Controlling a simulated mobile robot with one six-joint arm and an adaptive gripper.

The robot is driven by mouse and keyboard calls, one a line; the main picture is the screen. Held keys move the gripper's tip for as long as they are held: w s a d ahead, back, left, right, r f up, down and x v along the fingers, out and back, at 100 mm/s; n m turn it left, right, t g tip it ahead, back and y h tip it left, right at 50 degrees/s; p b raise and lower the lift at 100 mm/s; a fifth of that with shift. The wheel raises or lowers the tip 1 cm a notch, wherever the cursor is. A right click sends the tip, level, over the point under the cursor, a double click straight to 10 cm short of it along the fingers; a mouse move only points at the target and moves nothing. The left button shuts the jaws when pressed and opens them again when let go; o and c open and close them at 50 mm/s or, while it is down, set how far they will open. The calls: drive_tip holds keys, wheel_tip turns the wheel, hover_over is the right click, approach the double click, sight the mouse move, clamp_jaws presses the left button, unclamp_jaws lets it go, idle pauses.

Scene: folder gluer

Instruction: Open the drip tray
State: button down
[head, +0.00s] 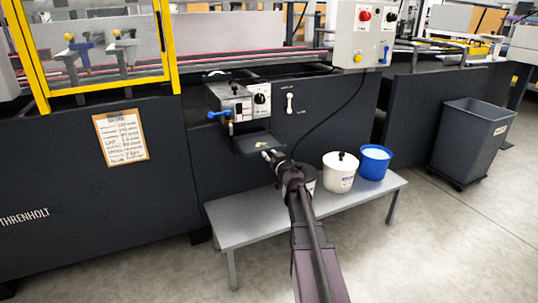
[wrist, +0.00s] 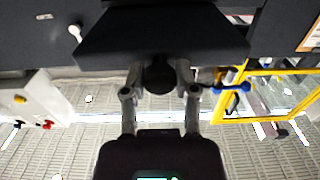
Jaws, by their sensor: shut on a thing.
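The drip tray (head: 258,143) is a dark, shallow tray that juts out from the machine's dark front panel, below the glue unit. In the wrist view, which is upside down, the tray (wrist: 160,35) is a wide dark shape in front of the fingers. My gripper (head: 268,156) is at the tray's front edge. In the wrist view my gripper (wrist: 160,72) has its two fingers on either side of a dark round knob (wrist: 160,77) at the tray's front, and is shut on it. The knob is hidden in the head view.
The glue unit (head: 238,100) with a blue handle (head: 219,114) sits above the tray. A grey bench (head: 240,222) below bears a white pot (head: 340,172) and a blue bucket (head: 375,162). A cable hangs to the right. A grey bin (head: 470,140) stands far right.

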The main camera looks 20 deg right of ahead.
drive_tip(key=shift+s, duration=2.15)
drive_tip(key=shift+c, duration=1.8)
unclamp_jaws()
drive_tip(key=s, duration=1.2)
